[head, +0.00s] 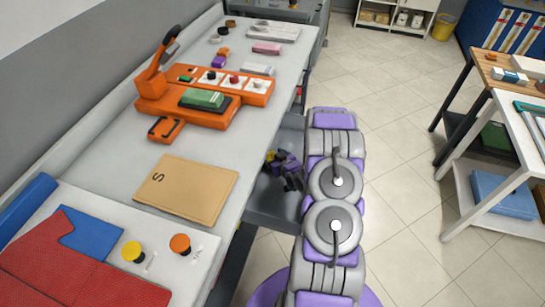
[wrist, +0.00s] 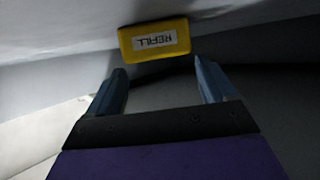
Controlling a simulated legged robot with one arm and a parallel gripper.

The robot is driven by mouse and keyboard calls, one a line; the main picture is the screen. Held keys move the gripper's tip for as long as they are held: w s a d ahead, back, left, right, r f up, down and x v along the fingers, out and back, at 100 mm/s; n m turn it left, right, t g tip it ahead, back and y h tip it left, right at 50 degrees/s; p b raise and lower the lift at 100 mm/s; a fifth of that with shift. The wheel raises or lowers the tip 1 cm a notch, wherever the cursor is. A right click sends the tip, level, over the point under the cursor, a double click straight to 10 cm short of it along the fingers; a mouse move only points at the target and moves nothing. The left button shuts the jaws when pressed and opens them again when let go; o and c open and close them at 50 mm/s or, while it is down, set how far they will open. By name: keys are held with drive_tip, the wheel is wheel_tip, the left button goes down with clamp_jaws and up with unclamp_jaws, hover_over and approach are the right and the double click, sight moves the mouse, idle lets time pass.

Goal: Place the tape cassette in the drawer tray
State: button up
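I cannot tell exactly how the cassette rests in the tray.
The counter (head: 110,140) overhangs beside the drawer. On it are an orange machine (head: 205,103), a tan folder (head: 187,187), red cloth (head: 75,270) and yellow and orange knobs. A white table (head: 500,190) stands at right, with clear tiled floor between.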

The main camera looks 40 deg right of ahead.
drive_tip(key=shift+o, duration=0.9)
drive_tip(key=shift+r, duration=0.1)
drive_tip(key=shift+r, duration=0.3)
drive_tip(key=p+v, duration=0.1)
drive_tip(key=v, duration=0.5)
drive_tip(key=shift+s+r+p, duration=0.1)
drive_tip(key=shift+r+p, duration=0.2)
drive_tip(key=shift+p, duration=0.1)
drive_tip(key=shift+s+r, duration=0.2)
drive_tip(key=shift+s, duration=0.4)
drive_tip(key=shift+w, duration=0.1)
